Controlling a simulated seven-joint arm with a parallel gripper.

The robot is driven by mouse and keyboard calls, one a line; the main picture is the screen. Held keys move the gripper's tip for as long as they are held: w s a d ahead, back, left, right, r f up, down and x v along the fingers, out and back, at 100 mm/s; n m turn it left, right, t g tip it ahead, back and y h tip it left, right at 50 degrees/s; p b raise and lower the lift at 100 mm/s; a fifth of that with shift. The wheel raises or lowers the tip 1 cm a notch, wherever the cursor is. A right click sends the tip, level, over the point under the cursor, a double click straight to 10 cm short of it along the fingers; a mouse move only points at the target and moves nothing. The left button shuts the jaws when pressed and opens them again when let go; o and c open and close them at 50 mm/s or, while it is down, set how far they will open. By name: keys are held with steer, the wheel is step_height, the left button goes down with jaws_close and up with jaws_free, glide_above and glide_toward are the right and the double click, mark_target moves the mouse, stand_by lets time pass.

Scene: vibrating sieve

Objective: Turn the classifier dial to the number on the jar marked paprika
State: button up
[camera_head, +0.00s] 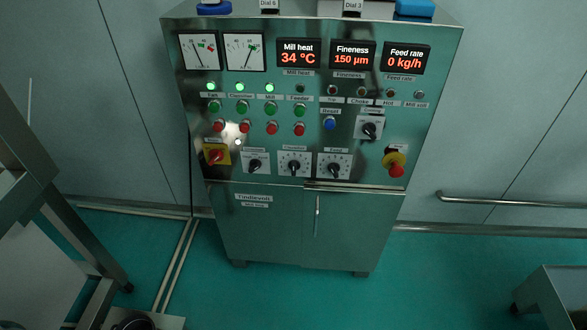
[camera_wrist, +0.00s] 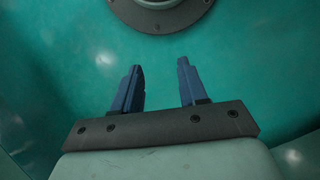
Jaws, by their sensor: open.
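The control cabinet (camera_head: 270,220) stands upright in the middle of the head view. Low on its panel are three dark knobs on pale scales: a left knob (camera_head: 254,165), a middle knob (camera_head: 294,165) and a right knob (camera_head: 334,167). Their labels and settings are too small to read surely, so I cannot tell which is the classifier dial. On the cabinet top, cut off by the frame edge, are a "Dial 6" tag (camera_head: 268,4) and a "Dial 3" tag (camera_head: 353,5). No paprika marking is readable. My gripper (camera_wrist: 160,66) is open and empty, away from the panel.
A red knob on a yellow plate (camera_head: 216,153) and a red mushroom button (camera_head: 396,170) flank the knobs. Push buttons sit above. Blue objects (camera_head: 214,8) (camera_head: 415,8) are on top. A wall rail (camera_head: 510,200) runs right. The teal floor (camera_head: 270,290) in front is clear.

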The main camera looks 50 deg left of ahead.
steer(key=w+a+r+n+t, duration=0.15)
steer(key=a+r, duration=0.25)
steer(key=a, duration=0.5)
steer(key=w+a+r+n+t, duration=0.1)
steer(key=a+r+n+t, duration=0.2)
steer(key=a, duration=0.6)
steer(key=t+y, duration=1)
steer(key=y, duration=0.2)
glide_toward(294, 168)
steer(key=shift+m+g, duration=0.25)
steer(key=shift+m, duration=0.1)
steer(key=x, duration=0.9)
steer(key=shift+w+a+r, duration=0.1)
steer(key=shift+w+a, duration=0.1)
steer(key=shift+w, duration=0.1)
jaws_close()
